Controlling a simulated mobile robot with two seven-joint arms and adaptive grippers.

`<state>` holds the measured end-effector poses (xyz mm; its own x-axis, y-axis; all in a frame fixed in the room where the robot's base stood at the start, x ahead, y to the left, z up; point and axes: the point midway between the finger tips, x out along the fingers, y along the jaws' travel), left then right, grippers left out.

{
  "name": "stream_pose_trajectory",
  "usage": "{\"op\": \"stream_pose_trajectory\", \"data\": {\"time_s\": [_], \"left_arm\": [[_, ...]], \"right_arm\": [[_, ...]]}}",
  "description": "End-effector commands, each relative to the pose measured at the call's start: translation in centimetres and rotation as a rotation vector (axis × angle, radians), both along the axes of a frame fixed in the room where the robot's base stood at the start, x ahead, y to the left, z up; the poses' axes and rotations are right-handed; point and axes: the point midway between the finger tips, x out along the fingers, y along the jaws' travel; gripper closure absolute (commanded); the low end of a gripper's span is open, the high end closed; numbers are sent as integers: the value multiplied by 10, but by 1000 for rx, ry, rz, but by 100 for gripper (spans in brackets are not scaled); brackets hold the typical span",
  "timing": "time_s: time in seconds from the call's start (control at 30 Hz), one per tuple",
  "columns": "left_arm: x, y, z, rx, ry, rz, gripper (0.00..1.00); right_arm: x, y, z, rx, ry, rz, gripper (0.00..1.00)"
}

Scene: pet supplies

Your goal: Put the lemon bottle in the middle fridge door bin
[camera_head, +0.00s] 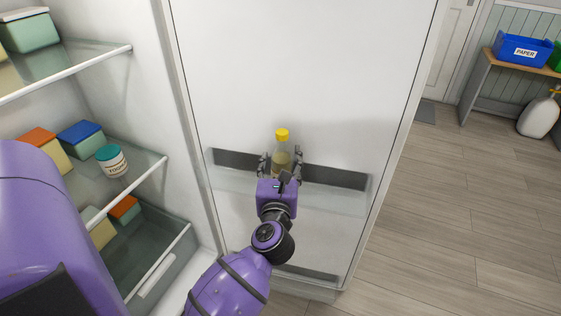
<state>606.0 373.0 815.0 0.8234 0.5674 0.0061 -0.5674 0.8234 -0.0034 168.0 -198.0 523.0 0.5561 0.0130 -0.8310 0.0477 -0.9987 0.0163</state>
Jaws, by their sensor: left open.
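The lemon bottle (282,136) has a yellow cap and a clear, pale yellowish body. It stands about upright at a fridge door bin (338,185) with a clear front and a dark back strip. My left gripper (280,161) is open, with one finger on each side of the bottle's body. The gripper and wrist hide the bottle's base, so I cannot tell whether it rests on the bin floor. My right gripper is not in view.
The open fridge (90,170) at left has glass shelves with lidded boxes and a teal-lidded jar (112,160). Another door bin (308,274) is lower down. The bin has free room on both sides of the bottle. Wooden floor lies right of the door.

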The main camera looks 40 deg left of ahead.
Motion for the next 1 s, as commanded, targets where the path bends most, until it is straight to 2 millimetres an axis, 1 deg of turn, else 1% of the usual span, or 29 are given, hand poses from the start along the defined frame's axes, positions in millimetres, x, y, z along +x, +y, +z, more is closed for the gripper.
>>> {"op": "stream_pose_trajectory", "data": {"time_s": [0.03,0.1,0.17,0.27,0.37,0.6,0.7,0.83,1.0], "left_arm": [[-1,-3,-10,-7,17,-4,38],[-1,-3,-10,-7,17,-5,38],[-1,-3,-7,-8,17,-5,38],[0,-3,4,-6,14,-6,38],[-14,-13,2,-10,18,-6,38],[-60,-42,4,-8,14,-3,38],[-76,-53,5,-8,12,-1,38],[-90,-63,6,-5,9,-2,38],[-99,-69,8,-4,7,-2,38]], "right_arm": [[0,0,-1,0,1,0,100],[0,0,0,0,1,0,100],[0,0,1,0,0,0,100],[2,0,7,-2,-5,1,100],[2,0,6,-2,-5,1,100],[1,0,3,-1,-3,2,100],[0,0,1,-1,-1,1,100],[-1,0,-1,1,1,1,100],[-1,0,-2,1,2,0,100]]}}
